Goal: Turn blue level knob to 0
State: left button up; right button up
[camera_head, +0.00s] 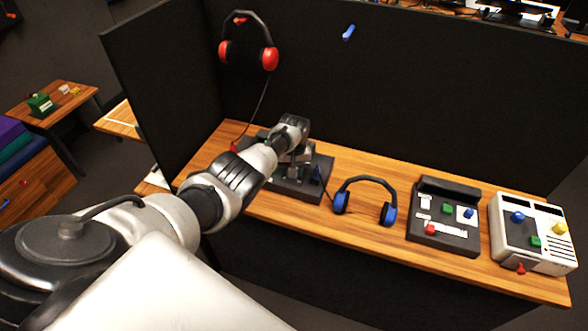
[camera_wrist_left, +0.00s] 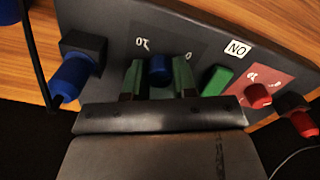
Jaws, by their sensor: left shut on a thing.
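The dark panel (camera_head: 312,188) lies on the wooden desk, partly hidden by my left arm in the head view. In the left wrist view its blue knob (camera_wrist_left: 160,69) sits between the two fingers of my left gripper (camera_wrist_left: 159,75), which is shut on it. Labels that look like "10" and "0", upside down, stand on either side of the knob; its pointer cannot be made out. In the head view the left gripper (camera_head: 293,173) is over the panel. My right gripper is not in view.
Beside the blue knob are a green switch (camera_wrist_left: 217,80) and a red knob (camera_wrist_left: 257,95). A blue plug (camera_wrist_left: 75,75) and a red plug (camera_wrist_left: 303,122) stick out at the panel's ends. Blue headphones (camera_head: 366,182), a black box (camera_head: 446,243) and a white box (camera_head: 500,247) stand to the right.

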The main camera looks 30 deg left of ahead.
pick_arm(q)
jog(key=shift+w, duration=0.1)
jog(key=o, duration=0.9)
jog(key=shift+r, duration=0.1)
jog(key=shift+r, duration=0.3)
notch_tip(320, 180, up, 8)
jog(key=shift+r+p, duration=0.25)
jog(key=shift+p, duration=0.8)
jog(key=shift+r, duration=0.8)
jog(key=shift+f, duration=0.1)
